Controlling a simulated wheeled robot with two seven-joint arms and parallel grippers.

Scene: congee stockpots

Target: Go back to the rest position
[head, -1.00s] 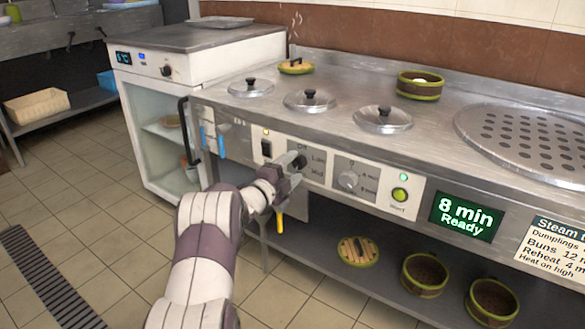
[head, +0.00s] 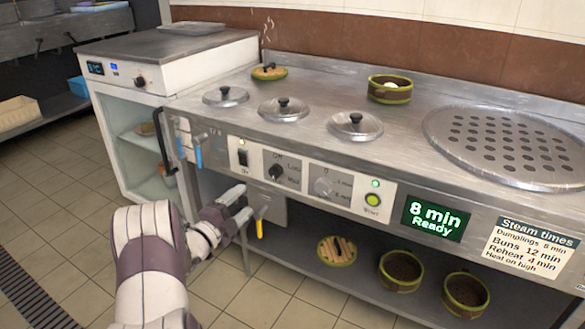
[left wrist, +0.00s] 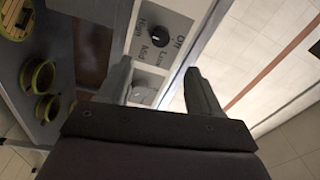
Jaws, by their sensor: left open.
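My left gripper (head: 240,205) is open and empty in front of the steel counter, a little below and to the left of the control panel. In the left wrist view its two fingers (left wrist: 160,88) stand apart with nothing between them. The black heat knob (head: 277,172) is on the panel and also shows in the left wrist view (left wrist: 159,36). The grey timer knob (head: 323,187) sits to its right. My right gripper is in neither view.
The steel counter (head: 395,140) carries pot lids (head: 283,108), a green-rimmed steamer basket (head: 390,90) and a perforated plate (head: 510,145). A green display (head: 433,219) reads "8 min Ready". The lower shelf holds baskets (head: 400,270). Tiled floor (head: 60,205) is free at left.

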